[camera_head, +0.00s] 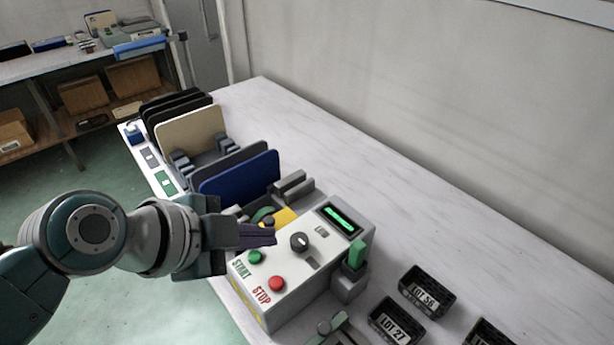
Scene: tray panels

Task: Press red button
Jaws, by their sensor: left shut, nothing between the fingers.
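The red button (277,284) sits on the sloped top of a pale grey control box (308,272), by the word STOP. A green button (254,257) marked START is up and left of it. My left gripper (274,236) comes in from the left and is shut and empty. Its fingertips are over the box's upper left part, above and beyond the green button in the picture. They are apart from the red button, which is fully visible. I cannot tell how high the fingertips are above the box. My right gripper is not in view.
A black knob (299,242) and a lit green display (340,220) are on the box. Upright panels (240,181) stand in a rack behind it. Black bins (427,291) labelled LOT lie at the lower right.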

